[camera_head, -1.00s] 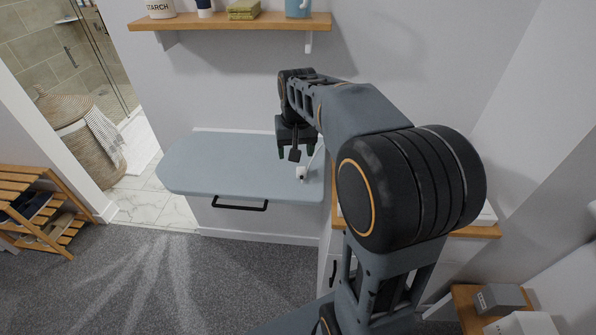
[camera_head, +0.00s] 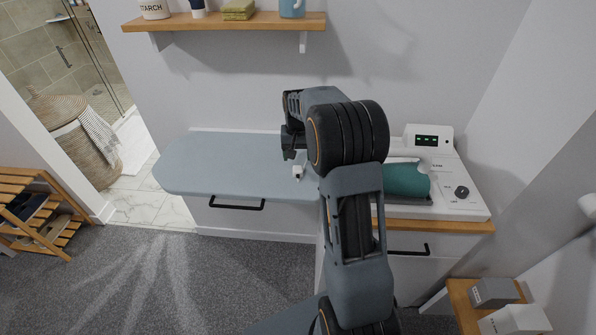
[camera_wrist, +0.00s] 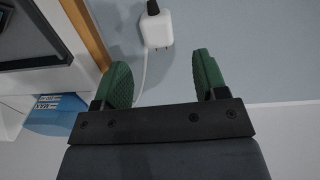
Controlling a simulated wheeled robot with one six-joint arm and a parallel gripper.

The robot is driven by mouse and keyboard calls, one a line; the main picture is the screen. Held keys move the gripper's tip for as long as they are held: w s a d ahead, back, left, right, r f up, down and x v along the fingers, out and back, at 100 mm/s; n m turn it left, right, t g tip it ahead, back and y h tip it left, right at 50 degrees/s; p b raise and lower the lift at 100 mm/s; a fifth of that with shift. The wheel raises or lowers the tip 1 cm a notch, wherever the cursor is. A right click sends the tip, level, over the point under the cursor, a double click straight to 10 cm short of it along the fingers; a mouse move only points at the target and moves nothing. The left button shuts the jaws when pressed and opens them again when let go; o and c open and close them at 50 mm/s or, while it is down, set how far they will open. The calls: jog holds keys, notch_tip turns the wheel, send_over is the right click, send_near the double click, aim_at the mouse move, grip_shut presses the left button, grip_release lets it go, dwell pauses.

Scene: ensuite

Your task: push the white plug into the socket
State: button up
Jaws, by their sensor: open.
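The white plug (camera_head: 298,172) lies on the grey-blue ironing board (camera_head: 215,165), near the board's right end. In the wrist view the plug (camera_wrist: 156,29) shows its metal pins and a dark end at the top, with a white cord running down from it. My gripper (camera_wrist: 165,75) is open, with its green pads apart and nothing between them. The plug is beyond the fingertips, a little left of the middle of the gap. In the head view my gripper (camera_head: 289,152) is above the board, just behind the plug. I cannot make out the socket in either view.
A white machine (camera_head: 452,180) with a green roll (camera_head: 406,180) stands on a wooden-topped cabinet at the right. A wooden shelf (camera_head: 225,24) with several items hangs above the board. The board's left part is clear.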

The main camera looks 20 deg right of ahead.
aim_at(298, 166)
jog(key=shift+s+f+p, duration=0.15)
jog(key=shift+f+p, duration=0.3)
jog(key=shift+f, duration=2.25)
jog(key=c, duration=1)
jog(key=shift+r, duration=0.1)
